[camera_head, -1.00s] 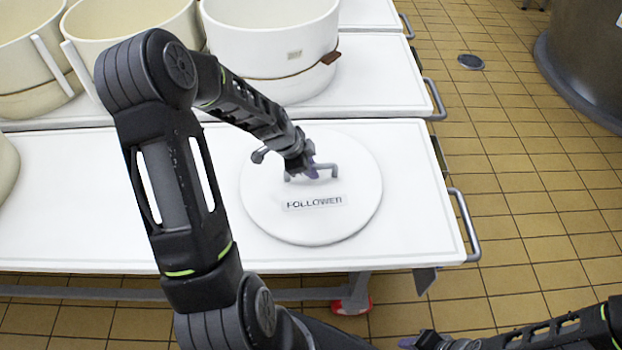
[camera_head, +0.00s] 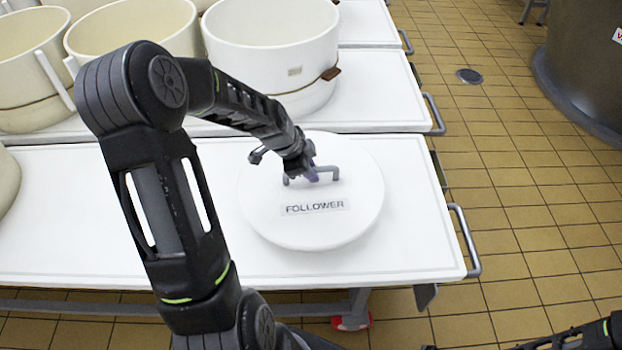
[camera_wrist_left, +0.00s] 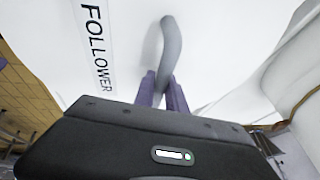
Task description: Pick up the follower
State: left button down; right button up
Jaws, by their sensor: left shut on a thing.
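The follower (camera_head: 330,225) is a round white disc with a "FOLLOWER" label and a grey bar handle (camera_head: 328,169) on top. It lies at the right end of the near white table in the head view. My left gripper (camera_head: 308,177) is shut on the handle, its purple fingers on the bar. In the left wrist view the fingers (camera_wrist_left: 162,92) close around the grey handle (camera_wrist_left: 171,45), with the label beside it. Part of the handle is hidden by the gripper. Of my right arm only a piece shows at the bottom right; its fingers cannot be made out.
The near white table (camera_head: 110,225) is mostly clear left of the follower. A large cream hoop (camera_head: 275,60) and others stand on the table behind. A metal rail (camera_head: 464,240) sticks out at the table's right end. A dark vat (camera_head: 585,70) stands on the tiled floor.

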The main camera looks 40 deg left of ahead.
pick_arm(q)
notch_tip(320, 180, up, 5)
dwell(0.8)
jog(key=w+d+r+n+y+p, duration=0.2)
jog(key=d+r+n+p, duration=0.3)
jog(key=d+r, duration=0.3)
jog(key=w+d+r+n+y+p, duration=0.2)
jog(key=d+r+n+p, duration=0.3)
jog(key=d+r, duration=0.4)
notch_tip(320, 180, up, 2)
jog(key=shift+r, duration=0.1)
jog(key=shift+d, duration=0.1)
